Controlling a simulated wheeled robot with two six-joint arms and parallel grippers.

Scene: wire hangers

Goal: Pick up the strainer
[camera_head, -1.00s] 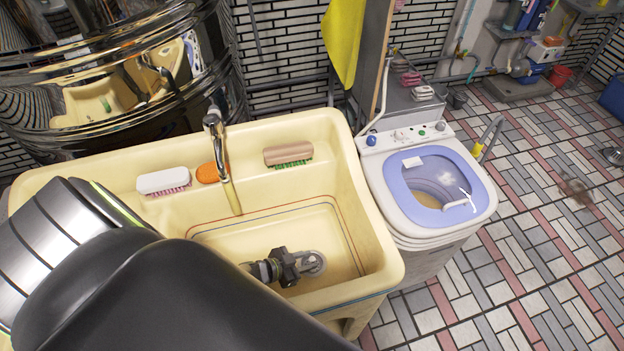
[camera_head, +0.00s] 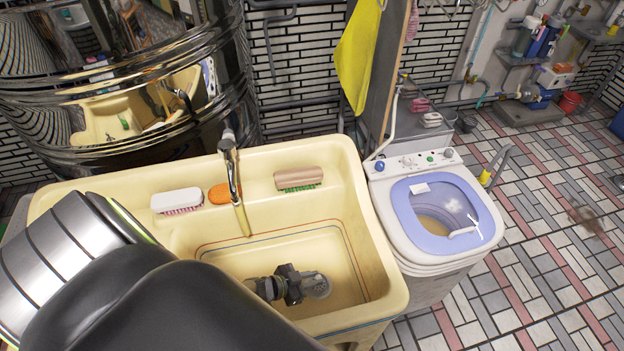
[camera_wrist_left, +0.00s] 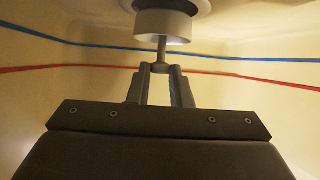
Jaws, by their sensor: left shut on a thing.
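The strainer (camera_head: 317,286) is a small round grey piece low inside the cream sink (camera_head: 385,250). My left gripper (camera_head: 291,285) reaches down into the sink beside it. The left gripper (camera_wrist_left: 161,76) is shut on that stem, one finger on each side. I cannot tell whether the strainer touches the sink floor. My left arm hides the sink's near left part. My right gripper is not in view.
A white brush (camera_head: 177,200), an orange sponge (camera_head: 219,194) and a brown brush (camera_head: 298,178) lie on the sink's back ledge. The faucet (camera_head: 231,165) hangs over the basin. A small washing machine (camera_head: 440,220) stands close on the right. Tiled floor is open beyond it.

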